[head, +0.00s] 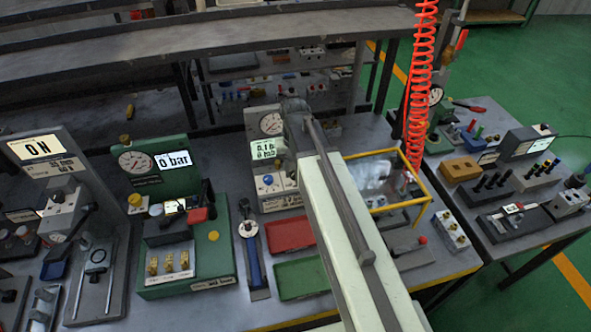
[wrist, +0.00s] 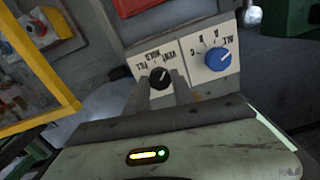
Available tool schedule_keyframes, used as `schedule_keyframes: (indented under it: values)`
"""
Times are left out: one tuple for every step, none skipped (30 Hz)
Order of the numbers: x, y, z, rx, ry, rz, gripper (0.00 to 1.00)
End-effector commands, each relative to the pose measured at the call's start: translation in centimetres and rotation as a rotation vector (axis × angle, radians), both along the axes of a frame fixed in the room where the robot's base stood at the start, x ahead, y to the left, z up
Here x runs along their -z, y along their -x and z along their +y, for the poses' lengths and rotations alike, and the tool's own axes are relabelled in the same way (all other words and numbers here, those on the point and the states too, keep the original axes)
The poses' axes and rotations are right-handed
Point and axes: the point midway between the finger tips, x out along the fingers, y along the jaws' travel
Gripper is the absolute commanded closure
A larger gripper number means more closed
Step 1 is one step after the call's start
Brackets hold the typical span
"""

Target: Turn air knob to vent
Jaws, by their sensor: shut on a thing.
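The air knob (wrist: 160,77) is a small black knob on a white plate with FILL, HOLD and VENT labels, upside down in the wrist view. My gripper (wrist: 163,88) is shut on this knob, one grey finger on each side. I cannot tell which label the knob points to. A larger blue knob (wrist: 218,59) with labels A, B, C and ALL sits beside it, clear of the fingers. In the head view the blue knob (head: 268,180) shows on the grey valve block below a gauge (head: 271,124). My arm hides the black knob and my gripper there.
A yellow frame (head: 415,205) stands close on the right of my arm. A red tray (head: 288,234) and a green tray (head: 302,278) lie in front of the block. A green gauge block (head: 160,170) stands to the left. A red coiled hose (head: 420,80) hangs at the right.

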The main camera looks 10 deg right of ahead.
Motion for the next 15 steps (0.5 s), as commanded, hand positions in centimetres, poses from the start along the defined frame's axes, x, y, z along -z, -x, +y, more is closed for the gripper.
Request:
schedule_keyframes:
  values:
    - [-0.01, -0.10, -0.02, 0.002, 0.000, -0.003, 1.00]
    - [-0.01, -0.10, -0.02, 0.003, 0.000, -0.003, 1.00]
    - [-0.01, -0.10, -0.02, 0.003, 0.000, -0.003, 1.00]
    - [-0.02, -0.11, -0.01, 0.002, 0.000, -0.003, 1.00]
    - [-0.02, -0.11, -0.01, 0.002, 0.000, -0.003, 1.00]
    - [-0.02, -0.11, -0.02, 0.002, 0.000, -0.003, 1.00]
    - [-0.02, -0.11, -0.02, 0.002, 0.000, -0.003, 1.00]
    - [-0.02, -0.11, -0.02, 0.002, 0.000, -0.003, 1.00]
    - [-0.02, -0.11, -0.02, 0.002, 0.000, -0.003, 1.00]
    - [-0.02, -0.11, -0.02, 0.002, 0.000, -0.003, 0.62]
    - [-0.02, -0.11, -0.02, 0.002, 0.000, -0.003, 0.53]
    - [-0.02, -0.10, -0.02, 0.001, 0.000, -0.003, 0.48]
    - [-0.02, -0.09, -0.02, 0.001, 0.000, -0.002, 0.48]
    - [-0.01, -0.08, -0.02, 0.001, 0.000, -0.002, 0.48]
    - [-0.01, -0.07, -0.02, 0.001, 0.000, -0.002, 0.48]
